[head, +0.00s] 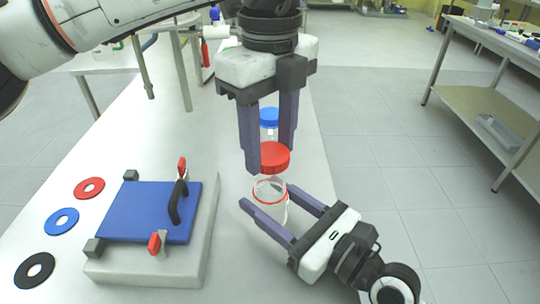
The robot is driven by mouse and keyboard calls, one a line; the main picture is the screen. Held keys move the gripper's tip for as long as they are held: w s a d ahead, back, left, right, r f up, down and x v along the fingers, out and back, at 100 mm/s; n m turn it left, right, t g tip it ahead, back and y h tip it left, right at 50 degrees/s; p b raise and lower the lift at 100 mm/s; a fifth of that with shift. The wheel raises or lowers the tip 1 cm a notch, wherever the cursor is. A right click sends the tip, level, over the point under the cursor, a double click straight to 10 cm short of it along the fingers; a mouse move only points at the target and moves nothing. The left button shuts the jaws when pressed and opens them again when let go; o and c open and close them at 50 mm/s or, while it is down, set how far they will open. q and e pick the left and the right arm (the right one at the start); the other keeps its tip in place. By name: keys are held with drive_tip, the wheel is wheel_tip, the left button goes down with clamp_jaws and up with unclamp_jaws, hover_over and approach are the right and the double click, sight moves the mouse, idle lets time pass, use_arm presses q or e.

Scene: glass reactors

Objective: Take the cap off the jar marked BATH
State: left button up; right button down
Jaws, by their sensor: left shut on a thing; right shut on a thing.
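A clear jar (271,190) with a red ring around it stands upright on the white bench, and no BATH lettering is readable on it. My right gripper (267,196) reaches in from the lower right and is shut on this jar, a finger on each side. My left gripper (271,160) points down from above and is shut on a red cap (275,157). The cap is directly over the jar's mouth; I cannot tell whether they still touch. Behind the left fingers stands another clear jar with a blue cap (269,116), partly hidden.
On the bench's left, a pale block (150,270) carries a blue plate (145,213) with a black handle and red-tipped clamps. Red (89,188), blue (62,221) and black (35,270) rings lie beside it. The bench's right edge is close to the jar.

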drive_tip(key=c, duration=0.7)
unclamp_jaws()
drive_tip(key=shift+c, duration=0.2)
